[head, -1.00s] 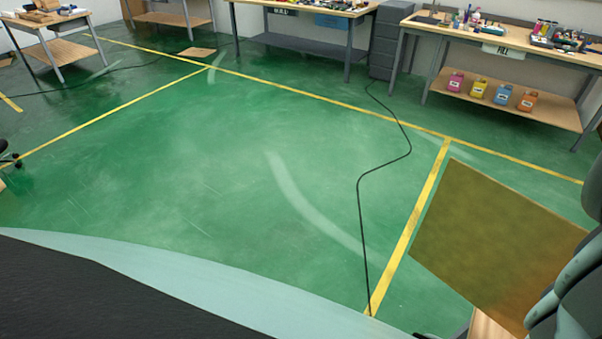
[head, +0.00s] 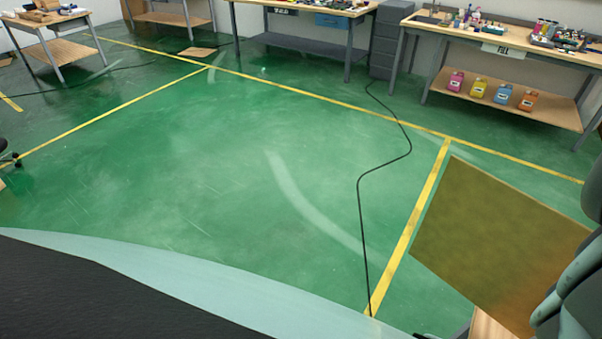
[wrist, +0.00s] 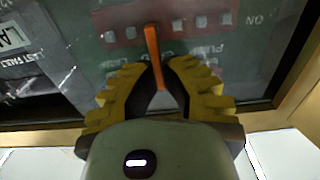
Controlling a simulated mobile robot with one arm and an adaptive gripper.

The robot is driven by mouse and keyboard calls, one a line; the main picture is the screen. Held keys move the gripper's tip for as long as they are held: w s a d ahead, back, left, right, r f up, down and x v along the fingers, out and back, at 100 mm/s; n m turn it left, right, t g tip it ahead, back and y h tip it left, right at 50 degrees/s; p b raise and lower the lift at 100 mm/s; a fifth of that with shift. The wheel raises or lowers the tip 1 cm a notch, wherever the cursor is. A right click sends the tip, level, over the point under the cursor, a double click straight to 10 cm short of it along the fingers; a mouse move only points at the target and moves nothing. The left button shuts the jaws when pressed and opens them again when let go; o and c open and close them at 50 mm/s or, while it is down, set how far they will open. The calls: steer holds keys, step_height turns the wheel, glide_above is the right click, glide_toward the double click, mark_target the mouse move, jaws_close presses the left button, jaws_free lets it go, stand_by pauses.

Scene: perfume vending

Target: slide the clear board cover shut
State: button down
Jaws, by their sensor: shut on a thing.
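In the wrist view my gripper (wrist: 163,66) has its yellow ridged fingers closed around an orange upright tab (wrist: 153,45). Behind the tab is a dark board (wrist: 225,62) with a red strip of small pale squares and white lettering, including "ON". Glossy streaks over the board suggest the clear cover (wrist: 72,68), but its edges are hard to make out. I cannot tell how far the cover is across. The head view shows neither the gripper nor the tab.
A wooden frame edge (wrist: 265,120) borders the board in the wrist view. In the head view a flat brown panel (head: 500,235) stands at the right. A black cable (head: 361,220) crosses the open green floor. Workbenches (head: 500,48) line the back.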

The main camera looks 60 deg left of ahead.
stand_by(0.5)
steer(key=shift+w+a+f, duration=0.1)
steer(key=shift+w+a, duration=0.2)
steer(key=shift+w, duration=0.3)
steer(key=c, duration=1.1)
jaws_free()
steer(key=shift+w, duration=0.1)
steer(key=v, duration=1.2)
